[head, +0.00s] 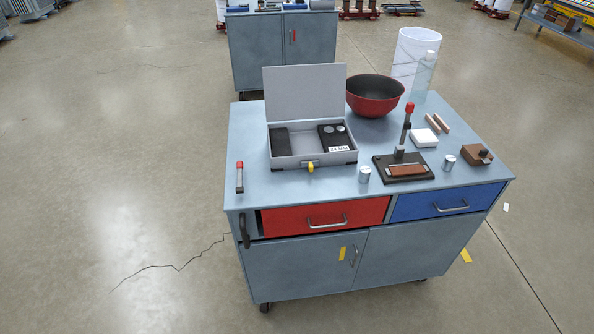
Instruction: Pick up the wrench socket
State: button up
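Two small silver metal cylinders that look like wrench sockets stand upright on the grey-blue cart top (258,180). One socket (364,175) is near the front edge, right of the open case. The other socket (449,161) stands between the black stand and a brown block. I cannot tell from this view which one is the task's wrench socket. Both stand uncovered, with nothing on top of them. My gripper is not in view.
The open grey case (318,160) holds black items. A black stand (404,168) with a red-tipped upright post separates the sockets. A red bowl (375,95), white bin (405,55), bottle (425,75), white block (424,138) and brown block (477,155) stand around. The front-left top is mostly clear.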

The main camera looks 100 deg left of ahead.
aim_at(365, 173)
jog(key=u, duration=2.95)
jog(key=i, duration=1.65)
